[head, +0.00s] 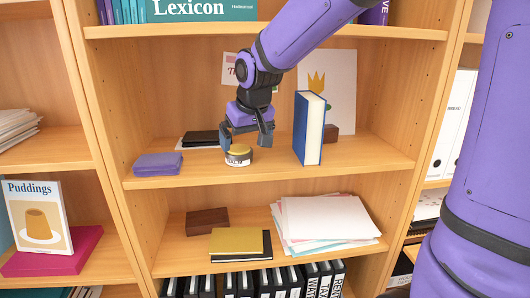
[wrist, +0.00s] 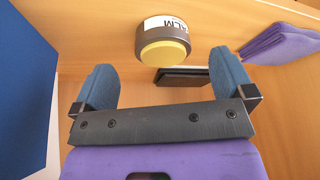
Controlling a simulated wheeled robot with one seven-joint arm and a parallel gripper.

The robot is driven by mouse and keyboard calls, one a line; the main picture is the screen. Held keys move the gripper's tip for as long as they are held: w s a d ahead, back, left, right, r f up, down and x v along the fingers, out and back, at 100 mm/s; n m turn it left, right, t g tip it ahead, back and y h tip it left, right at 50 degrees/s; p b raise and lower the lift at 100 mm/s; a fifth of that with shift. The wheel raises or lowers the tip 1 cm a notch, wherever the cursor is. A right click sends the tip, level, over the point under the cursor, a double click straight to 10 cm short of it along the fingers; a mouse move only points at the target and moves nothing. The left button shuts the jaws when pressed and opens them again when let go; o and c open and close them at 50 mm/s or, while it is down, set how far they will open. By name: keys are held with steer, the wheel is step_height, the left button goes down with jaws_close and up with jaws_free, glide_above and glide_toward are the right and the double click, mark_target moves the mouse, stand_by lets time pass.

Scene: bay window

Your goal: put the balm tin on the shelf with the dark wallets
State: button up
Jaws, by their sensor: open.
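The balm tin (head: 238,157), round with a yellow lid and a white label, stands on the middle shelf (head: 270,172) near its front edge. It also shows in the wrist view (wrist: 165,46), just beyond my fingertips. My gripper (head: 246,147) is open, its fingers apart on either side of the tin's direction and empty; it also shows in the wrist view (wrist: 164,80). A flat black stack, perhaps dark wallets (head: 202,138), lies behind on the same shelf; a dark flat piece shows in the wrist view (wrist: 184,76).
A blue book (head: 309,128) stands upright right of my gripper. On the shelf below are a brown block (head: 207,221), an olive and black flat stack (head: 237,242) and loose papers (head: 325,218). The middle shelf's front right is clear.

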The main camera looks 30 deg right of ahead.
steer(key=s+d+r, duration=0.2)
steer(key=s+d, duration=0.1)
steer(key=s, duration=0.9)
steer(key=s+d+r+m, duration=0.1)
steer(key=s+d, duration=0.3)
steer(key=s, duration=0.9)
steer(key=shift+s+r+t, duration=0.2)
steer(key=shift+r+t, duration=0.1)
steer(key=shift+r, duration=0.4)
